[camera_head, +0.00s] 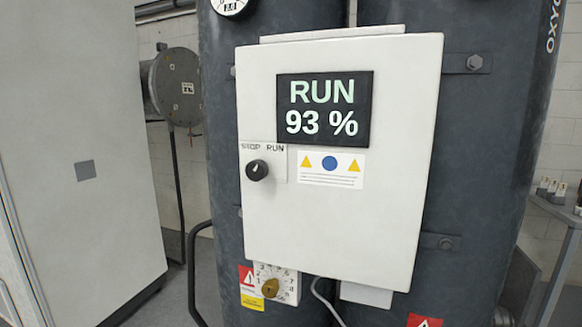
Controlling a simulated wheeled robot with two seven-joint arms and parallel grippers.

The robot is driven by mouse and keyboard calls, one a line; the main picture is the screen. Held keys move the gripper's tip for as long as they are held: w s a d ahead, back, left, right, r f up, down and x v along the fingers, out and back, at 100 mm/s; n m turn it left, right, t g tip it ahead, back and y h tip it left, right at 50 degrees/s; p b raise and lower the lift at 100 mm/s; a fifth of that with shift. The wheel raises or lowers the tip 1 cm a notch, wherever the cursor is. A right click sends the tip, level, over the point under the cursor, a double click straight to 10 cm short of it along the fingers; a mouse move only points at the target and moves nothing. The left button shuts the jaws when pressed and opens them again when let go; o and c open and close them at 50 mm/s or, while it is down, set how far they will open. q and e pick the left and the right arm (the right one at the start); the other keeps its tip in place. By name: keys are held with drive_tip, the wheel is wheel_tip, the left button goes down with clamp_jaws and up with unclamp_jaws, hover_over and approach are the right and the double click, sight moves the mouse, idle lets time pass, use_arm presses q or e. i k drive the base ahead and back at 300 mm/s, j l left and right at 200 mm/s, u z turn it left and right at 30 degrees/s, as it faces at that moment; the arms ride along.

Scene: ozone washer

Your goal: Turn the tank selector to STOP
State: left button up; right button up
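The selector is a black round knob (257,170) on the left side of a white control box (400,190). Its plate (279,164) carries the words STOP at upper left and RUN at upper right. A light mark shows on the knob, but it is too small to tell for certain which word it points to. The display (323,109) above it reads RUN and 93 %. Neither of my grippers is in view, and nothing touches the knob.
The box is mounted on dark tanks (465,160). Below it sits a numbered dial with a brass knob (270,288). A dark bent rail (191,270) stands at lower left, near a large grey cabinet (80,120). The space before the box looks clear.

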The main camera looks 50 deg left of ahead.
sight(256, 170)
drive_tip(key=u, duration=0.4)
drive_tip(key=j+u, duration=0.1)
drive_tip(key=u, duration=0.65)
drive_tip(key=j+u, duration=0.15)
drive_tip(key=u, duration=0.25)
